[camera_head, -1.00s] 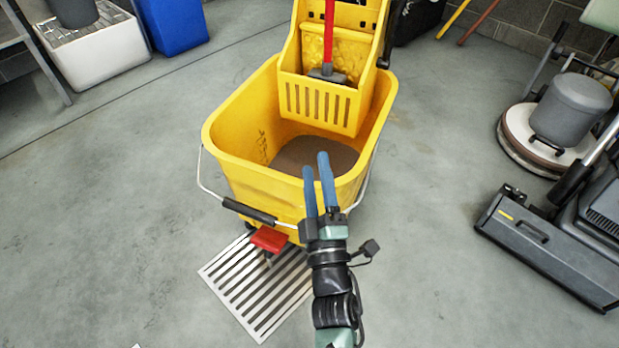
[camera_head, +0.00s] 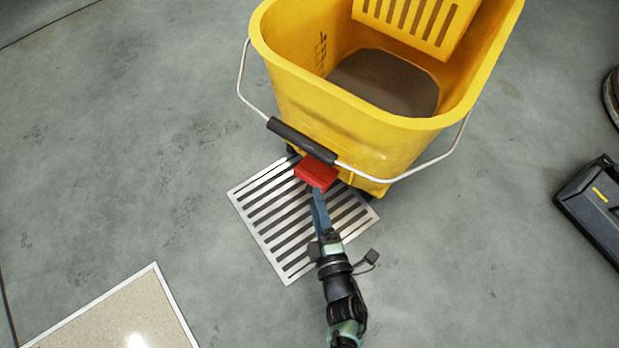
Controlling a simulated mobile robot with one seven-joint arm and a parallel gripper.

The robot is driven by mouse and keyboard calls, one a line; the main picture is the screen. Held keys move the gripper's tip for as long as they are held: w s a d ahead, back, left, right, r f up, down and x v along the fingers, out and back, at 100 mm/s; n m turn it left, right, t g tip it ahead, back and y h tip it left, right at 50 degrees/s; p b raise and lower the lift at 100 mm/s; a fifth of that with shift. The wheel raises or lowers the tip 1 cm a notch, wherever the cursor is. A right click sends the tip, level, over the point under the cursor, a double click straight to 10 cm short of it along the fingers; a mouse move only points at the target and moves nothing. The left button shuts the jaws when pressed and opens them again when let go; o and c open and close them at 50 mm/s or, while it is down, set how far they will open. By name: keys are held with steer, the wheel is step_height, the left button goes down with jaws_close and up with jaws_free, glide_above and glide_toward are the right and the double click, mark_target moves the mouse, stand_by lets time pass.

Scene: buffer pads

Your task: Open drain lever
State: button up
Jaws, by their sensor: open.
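The drain lever is a red block (camera_head: 316,172) low on the front of the yellow mop bucket (camera_head: 300,100), above the floor grate. My gripper (camera_head: 318,198) is open, with its blue fingertips just below the red lever in the picture. The fingers overlap one another from this angle, so I cannot tell whether they touch the lever or straddle it. Dark brown liquid (camera_head: 385,82) stands in the bucket.
A slotted metal grate (camera_head: 262,215) lies on the floor under the lever. The bucket's wire handle with a black grip (camera_head: 301,140) hangs just above the lever. A pale framed panel (camera_head: 110,318) is at lower left. A dark machine (camera_head: 592,205) stands at right. Floor at left is clear.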

mark_target(311, 184)
steer(key=b+x, duration=0.2)
steer(key=x, duration=0.5)
steer(key=shift+b, duration=0.3)
steer(key=shift+w, duration=0.1)
jaws_close()
